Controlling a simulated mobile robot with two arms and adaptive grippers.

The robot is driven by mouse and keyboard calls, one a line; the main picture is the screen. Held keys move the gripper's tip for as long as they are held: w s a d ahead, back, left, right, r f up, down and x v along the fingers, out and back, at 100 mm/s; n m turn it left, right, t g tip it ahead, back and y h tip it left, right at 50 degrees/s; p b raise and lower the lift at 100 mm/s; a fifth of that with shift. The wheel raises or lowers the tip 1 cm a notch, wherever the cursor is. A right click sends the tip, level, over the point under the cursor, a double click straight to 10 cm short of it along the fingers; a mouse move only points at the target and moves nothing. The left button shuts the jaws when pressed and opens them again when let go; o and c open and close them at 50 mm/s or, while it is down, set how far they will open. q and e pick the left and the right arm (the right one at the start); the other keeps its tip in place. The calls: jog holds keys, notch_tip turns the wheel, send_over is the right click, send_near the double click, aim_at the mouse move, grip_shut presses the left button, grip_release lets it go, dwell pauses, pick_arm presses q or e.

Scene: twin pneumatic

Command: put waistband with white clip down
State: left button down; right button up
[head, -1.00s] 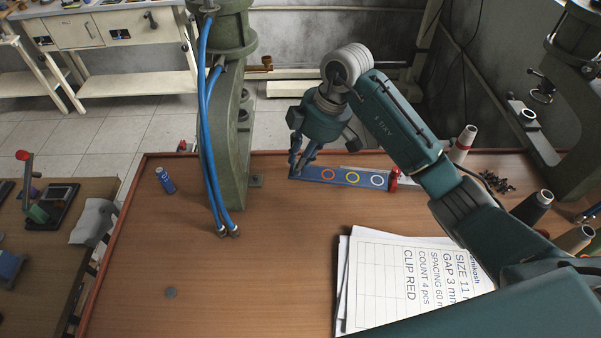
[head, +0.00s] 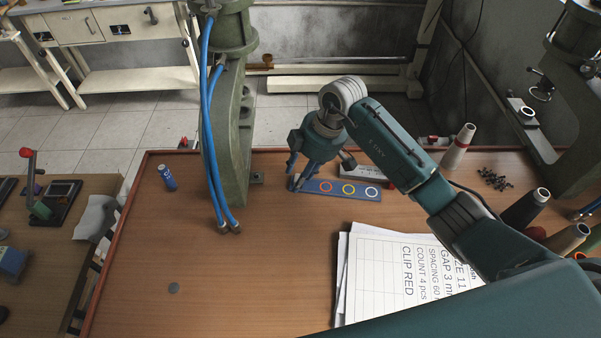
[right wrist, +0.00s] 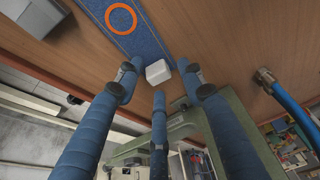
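The waistband (head: 338,188) is a blue denim strip with an orange, a yellow and a white ring, lying on the brown table. Its orange-ring end (right wrist: 122,22) shows at the top of the right wrist view. The white clip (right wrist: 158,71) is on that end. My right gripper (head: 299,184) is over the strip's left end in the head view. The arm hides part of the table behind the strip. My left gripper is out of view.
A green press (head: 232,130) with blue hoses stands left of the strip. Printed sheets (head: 400,270) lie in front, and thread cones (head: 525,207) stand at the right. A small blue can (head: 167,178) is at the left. The front left table is largely clear.

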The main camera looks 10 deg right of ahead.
jog(key=shift+r, duration=0.1)
jog(key=b+v, duration=0.2)
jog(key=v, duration=1)
jog(key=shift+s, duration=0.15)
